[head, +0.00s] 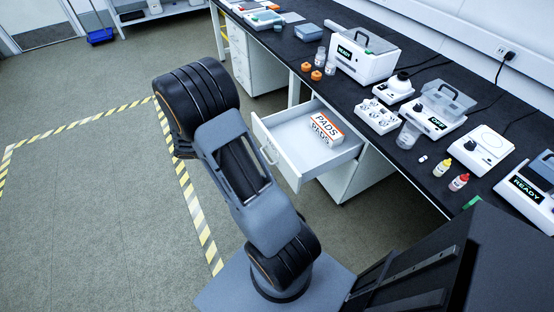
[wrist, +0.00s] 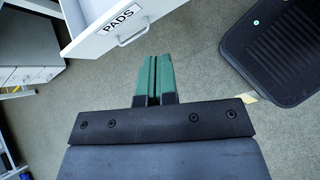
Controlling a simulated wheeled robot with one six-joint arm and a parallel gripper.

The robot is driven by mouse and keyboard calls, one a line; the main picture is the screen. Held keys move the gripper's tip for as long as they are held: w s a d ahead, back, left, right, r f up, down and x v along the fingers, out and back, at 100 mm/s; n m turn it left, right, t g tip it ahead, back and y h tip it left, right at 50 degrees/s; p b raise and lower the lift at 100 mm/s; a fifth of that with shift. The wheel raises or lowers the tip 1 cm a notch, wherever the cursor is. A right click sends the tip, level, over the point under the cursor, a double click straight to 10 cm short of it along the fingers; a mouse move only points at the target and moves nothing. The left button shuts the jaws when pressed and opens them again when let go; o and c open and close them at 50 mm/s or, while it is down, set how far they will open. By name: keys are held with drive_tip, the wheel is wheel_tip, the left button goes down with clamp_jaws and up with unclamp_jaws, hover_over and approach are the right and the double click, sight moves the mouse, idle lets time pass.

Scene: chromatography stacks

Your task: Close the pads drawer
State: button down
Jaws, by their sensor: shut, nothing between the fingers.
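The pads drawer (head: 300,173) is pulled out from under the bench in the head view. A white and orange box marked PADS (head: 326,128) lies inside it. In the wrist view the drawer's white front (wrist: 95,30), with a PADS label and a handle (wrist: 132,36), shows at the upper left. My gripper (wrist: 151,57) has its green fingers together and empty, pointing toward the drawer front just below the handle in the picture. I cannot tell if they touch it. In the head view my arm hides the gripper.
The black bench top (head: 345,100) above the drawer carries several instruments, jars and bottles. A white drawer cabinet (head: 250,70) stands further left under the bench. The floor left of the drawer is open, with yellow-striped tape (head: 190,200) on it.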

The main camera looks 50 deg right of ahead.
drive_tip(key=d+f+n+h, duration=0.2)
drive_tip(key=d+f+n, duration=0.25)
drive_tip(key=f, duration=0.45)
approach(283, 157)
wheel_tip(283, 157, down, 4)
drive_tip(key=d, duration=0.3)
drive_tip(key=s+d, duration=0.1)
drive_tip(key=shift+s+d+f, duration=0.15)
drive_tip(key=shift+d, duration=0.15)
drive_tip(key=shift+s+d, duration=0.2)
drive_tip(key=shift+d, duration=0.35)
